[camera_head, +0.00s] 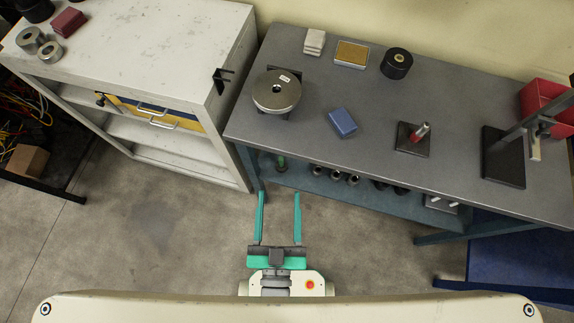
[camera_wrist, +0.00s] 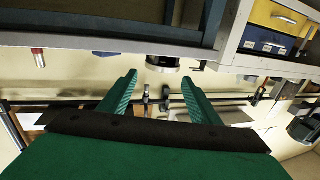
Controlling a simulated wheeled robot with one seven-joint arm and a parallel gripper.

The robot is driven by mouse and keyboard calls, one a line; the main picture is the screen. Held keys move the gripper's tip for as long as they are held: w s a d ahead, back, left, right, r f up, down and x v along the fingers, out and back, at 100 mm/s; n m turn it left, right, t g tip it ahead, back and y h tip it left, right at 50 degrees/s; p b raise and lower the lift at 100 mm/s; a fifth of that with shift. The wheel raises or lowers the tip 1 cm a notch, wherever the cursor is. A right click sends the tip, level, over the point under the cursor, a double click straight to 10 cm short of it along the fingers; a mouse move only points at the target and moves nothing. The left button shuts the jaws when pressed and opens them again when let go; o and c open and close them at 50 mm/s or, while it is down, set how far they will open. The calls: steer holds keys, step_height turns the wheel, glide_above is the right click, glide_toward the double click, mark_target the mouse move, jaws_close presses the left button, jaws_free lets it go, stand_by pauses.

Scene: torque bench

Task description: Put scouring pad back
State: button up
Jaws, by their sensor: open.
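No object is labelled as the scouring pad, and I cannot tell for certain which one it is. A blue block (camera_head: 342,122) lies tilted on the grey bench (camera_head: 285,150), right of a round metal disc. A dark red block (camera_head: 68,22) lies on the white cabinet at the far left. A tan-topped pad (camera_head: 351,53) sits at the bench's back. My gripper (camera_head: 279,193) is open and empty in front of the bench, its green fingers pointing toward it. In the wrist view my gripper (camera_wrist: 158,80) also has nothing between its fingers.
The metal disc (camera_head: 277,91), a white cloth stack (camera_head: 314,41), a black roll (camera_head: 397,63), a red-handled tool on a plate (camera_head: 414,138) and a dark stand (camera_head: 503,158) occupy the bench. The white cabinet (camera_head: 150,45) adjoins on the left. Floor (camera_head: 150,230) is clear there.

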steer(key=s+d+f+g, duration=0.2)
steer(key=s+f, duration=0.2)
steer(key=s, duration=0.2)
steer(key=shift+f+g, duration=0.15)
steer(key=shift+g, duration=0.25)
